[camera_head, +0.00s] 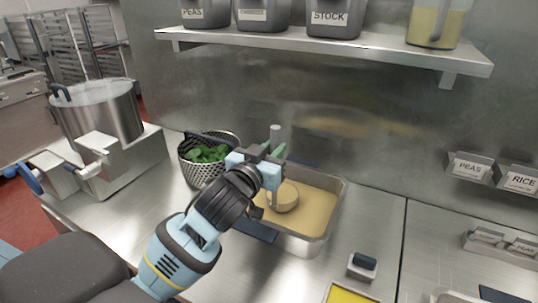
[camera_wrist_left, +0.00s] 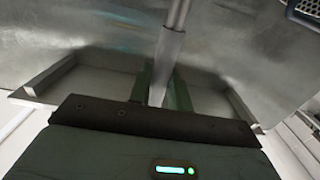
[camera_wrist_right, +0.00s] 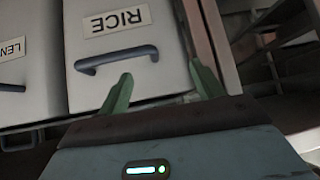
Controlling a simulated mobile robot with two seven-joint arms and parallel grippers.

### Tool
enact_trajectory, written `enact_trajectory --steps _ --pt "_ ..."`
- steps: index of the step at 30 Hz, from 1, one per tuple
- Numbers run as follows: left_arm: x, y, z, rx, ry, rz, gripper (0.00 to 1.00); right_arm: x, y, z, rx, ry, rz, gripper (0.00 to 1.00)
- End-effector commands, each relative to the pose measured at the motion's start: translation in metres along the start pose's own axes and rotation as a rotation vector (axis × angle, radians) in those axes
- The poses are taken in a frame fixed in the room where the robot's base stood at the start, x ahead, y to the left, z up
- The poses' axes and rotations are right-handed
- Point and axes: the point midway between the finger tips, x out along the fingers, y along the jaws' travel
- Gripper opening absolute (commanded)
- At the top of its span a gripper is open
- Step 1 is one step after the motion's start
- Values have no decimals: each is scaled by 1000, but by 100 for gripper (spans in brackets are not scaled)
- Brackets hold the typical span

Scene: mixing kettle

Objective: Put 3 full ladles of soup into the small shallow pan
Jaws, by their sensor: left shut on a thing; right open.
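My left gripper (camera_head: 274,154) is shut on the upright metal handle of a ladle, which also shows in the left wrist view (camera_wrist_left: 169,55). The ladle's round bowl (camera_head: 284,197) is low inside a rectangular metal pan (camera_head: 341,192) of tan soup (camera_head: 313,208). The bowl looks tan inside; how full it is cannot be told. A large steel kettle (camera_head: 118,117) stands at the far left with pale contents. My right gripper (camera_wrist_right: 165,88) is open and empty, near a bin with a dark handle. It is outside the head view.
A perforated basket (camera_head: 196,175) with greens stands left of the pan. A shelf (camera_head: 330,45) above holds labelled containers and a jug (camera_head: 437,24). A yellow-filled container (camera_head: 350,294) and a small dark-topped block (camera_head: 362,265) are at front right. The right wrist view shows a RICE bin (camera_wrist_right: 115,50).

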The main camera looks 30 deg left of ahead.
Motion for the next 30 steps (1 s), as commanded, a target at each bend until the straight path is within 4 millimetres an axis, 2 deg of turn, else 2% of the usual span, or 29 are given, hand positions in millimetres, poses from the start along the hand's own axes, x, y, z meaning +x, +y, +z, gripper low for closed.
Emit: enact_trajectory --steps 1,9,16,30 --pt "-1 0 -12 -1 12 1 0 -1 0 -11 -1 21 2 67" --pt "-2 0 -32 -1 15 1 0 -4 2 -43 -6 83 9 67" --pt "-1 0 -55 -1 11 1 0 -5 3 -48 -8 92 9 67" --pt "-1 0 -101 -1 6 1 0 -5 5 -43 -17 83 9 67"
